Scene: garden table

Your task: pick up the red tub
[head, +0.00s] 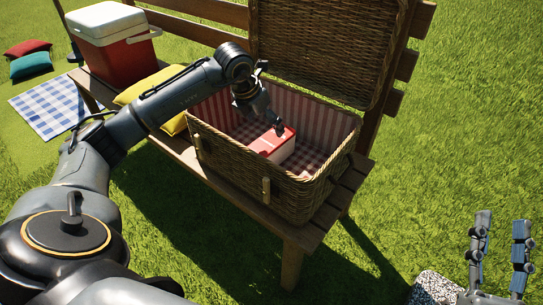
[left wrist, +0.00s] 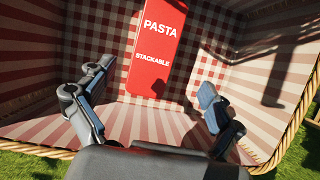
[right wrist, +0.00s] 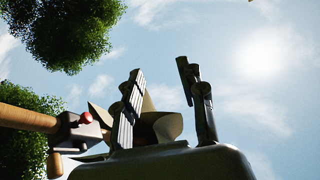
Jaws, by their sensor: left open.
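The red tub (head: 277,143), with a red lid and pale sides, sits inside the open wicker basket (head: 235,168). In the left wrist view the lid (left wrist: 154,55) reads "PASTA STACKABLE". My left gripper (head: 268,112) is over the basket, close to the tub. In the left wrist view its fingers (left wrist: 156,78) are spread wide, with the lid in the gap between them, farther off. Nothing is held. My right gripper (head: 502,222) is at the lower right, away from the basket, its fingers apart and empty (right wrist: 160,68).
The basket stands on a wooden bench (head: 292,235), its lid (head: 325,45) raised behind. A yellow cushion (head: 150,90) and a red cooler (head: 112,45) are left of it. A checked blanket (head: 60,105) and cushions lie on the grass. Open grass is at the right.

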